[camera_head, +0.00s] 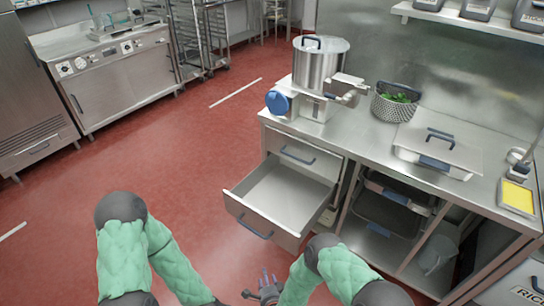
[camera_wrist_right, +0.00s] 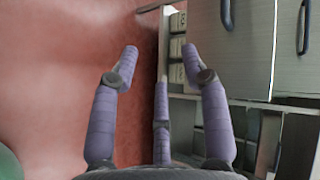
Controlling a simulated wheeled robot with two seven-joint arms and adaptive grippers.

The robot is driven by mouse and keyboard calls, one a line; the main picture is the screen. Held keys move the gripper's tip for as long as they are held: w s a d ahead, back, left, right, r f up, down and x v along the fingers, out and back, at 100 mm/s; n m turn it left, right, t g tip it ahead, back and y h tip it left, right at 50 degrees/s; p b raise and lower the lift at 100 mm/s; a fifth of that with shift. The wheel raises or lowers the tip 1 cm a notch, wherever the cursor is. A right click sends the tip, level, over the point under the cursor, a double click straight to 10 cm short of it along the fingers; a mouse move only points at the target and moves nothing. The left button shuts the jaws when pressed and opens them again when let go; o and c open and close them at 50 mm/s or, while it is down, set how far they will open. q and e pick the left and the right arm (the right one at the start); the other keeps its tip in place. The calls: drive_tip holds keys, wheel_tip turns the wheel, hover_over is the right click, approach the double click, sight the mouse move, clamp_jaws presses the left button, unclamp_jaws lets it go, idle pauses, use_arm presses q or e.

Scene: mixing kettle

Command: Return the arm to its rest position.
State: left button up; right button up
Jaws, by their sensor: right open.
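My right gripper (camera_head: 266,284) is low at the bottom centre of the head view, in front of and below the open drawer (camera_head: 280,196). In the right wrist view its three purple fingers (camera_wrist_right: 162,72) are spread apart with nothing between them. The red floor and the cabinet front show beyond the fingers. My right arm (camera_head: 335,268) and left arm (camera_head: 135,245) have green sleeves and are bent down at the bottom of the head view. My left gripper is out of view below the frame.
The pulled-out drawer is empty and juts over the floor. The steel counter (camera_head: 367,139) carries a kettle (camera_head: 318,66) on a mixer base, a colander (camera_head: 394,104) with greens, a lidded pan (camera_head: 437,148) and a yellow-topped scale (camera_head: 518,197). The red floor (camera_head: 195,140) to the left is clear.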

drive_tip(key=s+d+r+n+g, duration=0.2)
drive_tip(key=s+d+n+g, duration=0.3)
drive_tip(key=s, duration=0.4)
drive_tip(key=s+d+r+n+g+y, duration=0.1)
drive_tip(key=s+d+r+n+g, duration=0.1)
drive_tip(key=s+d+n+g, duration=0.4)
drive_tip(key=s+d+g, duration=0.1)
drive_tip(key=s, duration=0.2)
drive_tip(key=shift+s+r+n+p, duration=0.2)
drive_tip(key=shift+n+p, duration=0.1)
drive_tip(key=shift+p, duration=0.1)
